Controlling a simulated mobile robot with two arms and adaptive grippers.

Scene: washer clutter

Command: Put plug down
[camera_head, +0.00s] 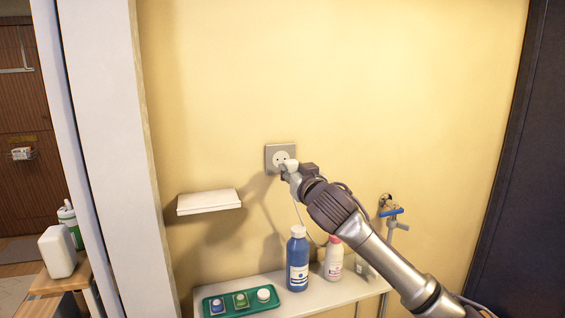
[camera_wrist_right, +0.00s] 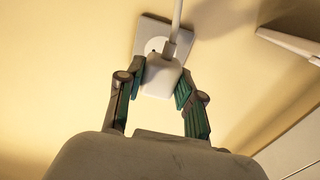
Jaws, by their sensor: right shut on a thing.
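The white plug (camera_head: 290,165) is right at the grey wall socket (camera_head: 273,152) in the head view. In the right wrist view the plug (camera_wrist_right: 160,78) sits between the fingers, its white cable (camera_wrist_right: 177,20) running off to the top, with the socket plate (camera_wrist_right: 150,38) behind it. I cannot tell whether its pins are in the socket. My right gripper (camera_head: 285,172) is shut on the plug, with one green-lined finger on each side of it (camera_wrist_right: 160,85). My left gripper is not in view.
A small white wall shelf (camera_head: 209,202) is left of the socket. Below, a ledge (camera_head: 335,297) holds a green tray (camera_head: 240,311) with small items, a blue bottle (camera_head: 297,262) and a white bottle (camera_head: 333,262). A blue-handled tap (camera_head: 391,213) is on the right wall.

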